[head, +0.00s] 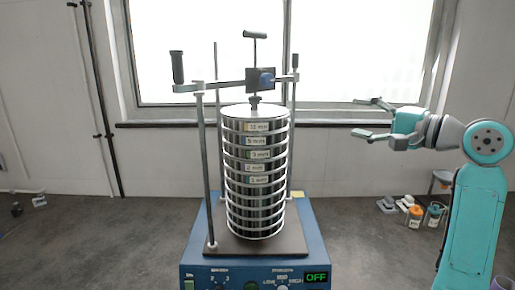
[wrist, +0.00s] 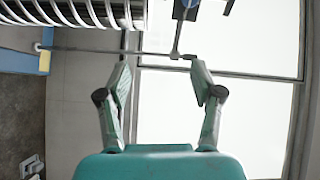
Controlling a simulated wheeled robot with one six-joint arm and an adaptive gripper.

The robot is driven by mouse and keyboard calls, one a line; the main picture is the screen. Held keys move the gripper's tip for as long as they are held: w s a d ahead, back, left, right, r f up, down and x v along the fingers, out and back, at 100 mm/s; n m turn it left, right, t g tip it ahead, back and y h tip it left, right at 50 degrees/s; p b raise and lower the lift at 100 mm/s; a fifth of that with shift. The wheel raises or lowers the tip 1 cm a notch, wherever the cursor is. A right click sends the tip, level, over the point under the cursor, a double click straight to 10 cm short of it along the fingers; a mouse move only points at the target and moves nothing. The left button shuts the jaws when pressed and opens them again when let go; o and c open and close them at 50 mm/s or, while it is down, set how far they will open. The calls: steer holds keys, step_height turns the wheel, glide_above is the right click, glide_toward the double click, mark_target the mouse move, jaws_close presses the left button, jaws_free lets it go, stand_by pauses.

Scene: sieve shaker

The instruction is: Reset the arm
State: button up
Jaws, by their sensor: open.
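My gripper (head: 364,118) is open and empty in the head view, held in the air to the right of the sieve stack. Its two fingers point left, well apart. In the wrist view the gripper (wrist: 158,75) also shows with its fingers spread and nothing between them. The sieve stack (head: 255,180) stands upright on the shaker's blue base (head: 225,272). A clamp bar (head: 225,86) with a black handle crosses above it. In the wrist view the edge of the sieve stack (wrist: 75,12) shows at the top left, sideways, apart from the fingers.
A bright window (head: 340,50) is behind. Several small bottles and jars (head: 414,216) sit low at the right, near my arm. The shaker's display (head: 317,277) reads OFF. The space between my gripper and the shaker is clear.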

step_height(320, 180, down, 26)
steer(key=m+t+h, duration=0.3)
steer(key=h, duration=0.1)
steer(key=s+a+f+h, duration=0.1)
steer(key=s+f+h, duration=0.2)
steer(key=s+f, duration=0.5)
steer(key=s+a+f+h, duration=0.15)
steer(key=s+f, duration=0.35)
steer(key=f, duration=0.7)
steer(key=s+f+n+h, duration=0.1)
steer(key=s+f, duration=0.2)
steer(key=s, duration=0.4)
steer(key=s+f+n+g+h, duration=0.1)
steer(key=s+f+n, duration=0.15)
steer(key=s, duration=0.45)
steer(key=s+f+h, duration=0.1)
steer(key=s+f, duration=0.3)
steer(key=s, duration=0.3)
steer(key=s+a+r+n, duration=0.1)
steer(key=s+n, duration=0.3)
steer(key=s, duration=0.7)
steer(key=s+a+r+n, duration=0.1)
steer(key=s+r+n, duration=0.3)
steer(key=s, duration=0.6)
steer(key=shift+s+a+r+g, duration=0.15)
steer(key=shift+s+r+g, duration=0.2)
steer(key=shift+g, duration=0.05)
